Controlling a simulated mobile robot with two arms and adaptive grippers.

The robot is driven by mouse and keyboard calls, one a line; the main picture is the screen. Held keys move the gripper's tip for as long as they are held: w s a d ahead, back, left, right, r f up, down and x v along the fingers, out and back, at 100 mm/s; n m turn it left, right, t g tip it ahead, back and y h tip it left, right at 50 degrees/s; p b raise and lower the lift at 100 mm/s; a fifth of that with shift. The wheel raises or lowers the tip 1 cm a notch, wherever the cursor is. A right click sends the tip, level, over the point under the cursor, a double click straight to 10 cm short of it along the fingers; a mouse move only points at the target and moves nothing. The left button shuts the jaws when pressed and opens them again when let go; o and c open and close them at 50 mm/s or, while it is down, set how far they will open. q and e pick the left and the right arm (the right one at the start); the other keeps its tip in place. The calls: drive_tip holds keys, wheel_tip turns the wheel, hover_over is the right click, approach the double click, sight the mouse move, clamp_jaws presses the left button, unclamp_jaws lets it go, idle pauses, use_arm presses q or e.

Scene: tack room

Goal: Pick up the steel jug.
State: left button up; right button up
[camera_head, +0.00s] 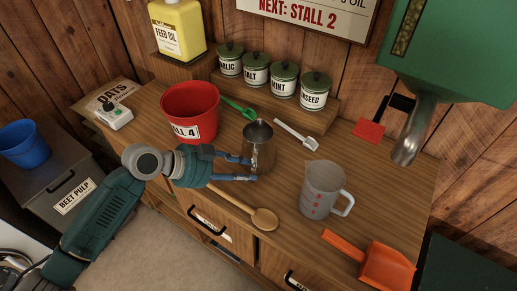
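The steel jug (258,142) stands upright on the wooden counter, near the middle of the camera_head view. My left gripper (254,170) comes in from the left, low beside the jug. Its two blue fingers are spread apart, with one tip at the jug's left side and the other in front of its base. I cannot tell whether either finger touches the jug. My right gripper is not in view.
A red bucket (190,105) stands just behind my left gripper. A wooden spoon (264,218), a measuring jug (322,190), a green scoop (237,107), a white scoop (297,133) and an orange scoop (385,268) surround the jug. A metal spout (413,130) hangs at right.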

sight(255, 172)
use_arm(q)
drive_tip(key=p+x, duration=0.2)
drive_tip(key=x, duration=0.2)
drive_tip(key=shift+s+d+f, duration=0.1)
drive_tip(key=shift+d+f, duration=0.1)
drive_tip(key=shift+d, duration=0.1)
drive_tip(key=shift+d+f, duration=0.1)
drive_tip(key=shift+f, duration=0.15)
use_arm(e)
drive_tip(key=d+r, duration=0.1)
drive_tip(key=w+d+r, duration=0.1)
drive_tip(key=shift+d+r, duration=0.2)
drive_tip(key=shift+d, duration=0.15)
use_arm(q)
drive_tip(key=c, duration=0.7)
clamp_jaws()
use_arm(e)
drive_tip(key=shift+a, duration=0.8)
